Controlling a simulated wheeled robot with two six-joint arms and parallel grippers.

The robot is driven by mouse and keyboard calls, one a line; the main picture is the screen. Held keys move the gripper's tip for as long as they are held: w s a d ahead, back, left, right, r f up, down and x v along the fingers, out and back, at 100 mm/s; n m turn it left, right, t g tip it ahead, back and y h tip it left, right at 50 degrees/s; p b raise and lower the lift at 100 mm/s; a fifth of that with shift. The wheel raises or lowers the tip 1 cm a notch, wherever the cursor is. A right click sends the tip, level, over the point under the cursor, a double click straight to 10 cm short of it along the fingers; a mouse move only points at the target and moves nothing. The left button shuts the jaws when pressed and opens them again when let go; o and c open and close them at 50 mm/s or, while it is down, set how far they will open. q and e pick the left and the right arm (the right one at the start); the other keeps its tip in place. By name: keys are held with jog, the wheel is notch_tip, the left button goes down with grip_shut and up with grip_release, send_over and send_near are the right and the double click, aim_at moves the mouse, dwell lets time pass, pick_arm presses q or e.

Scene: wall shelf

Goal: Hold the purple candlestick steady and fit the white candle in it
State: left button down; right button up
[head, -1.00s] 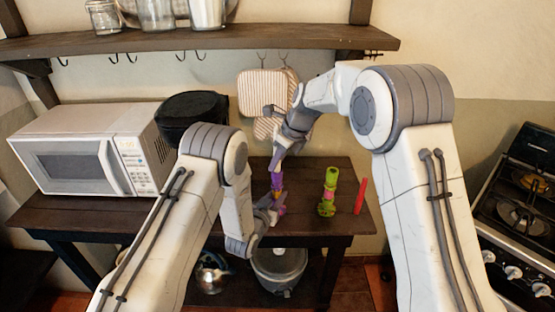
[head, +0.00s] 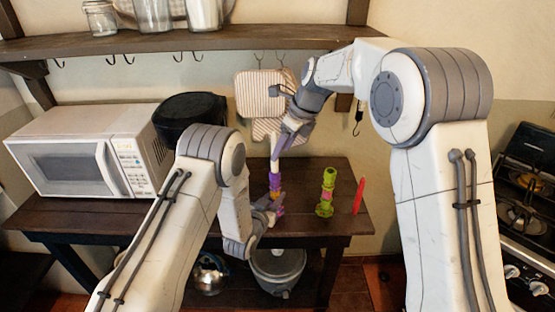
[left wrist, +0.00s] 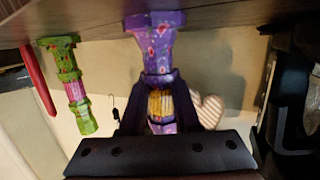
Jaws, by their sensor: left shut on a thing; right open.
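The purple candlestick (head: 275,181) stands upright near the front of the dark table. It also shows upside down in the left wrist view (left wrist: 158,45). My left gripper (head: 272,207) is shut on its yellowish middle part. The white candle (head: 274,147) stands upright above the candlestick, in line with it, its lower end meeting the candlestick's top. How deep it sits cannot be seen. My right gripper (head: 283,146) is open, close to the candle on its right. The candle is hidden in the left wrist view.
A green candlestick (head: 326,192) and a red candle (head: 361,196) stand to the right on the table (head: 220,215). A microwave (head: 75,165) and a black pot (head: 190,118) are at the left. A striped mitt (head: 262,95) hangs behind, under the wall shelf (head: 200,40).

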jog(key=v, duration=0.5)
jog(key=shift+r, duration=0.2)
pick_arm(q)
jog(key=c, duration=0.6)
grip_release()
jog(key=shift+o, duration=0.2)
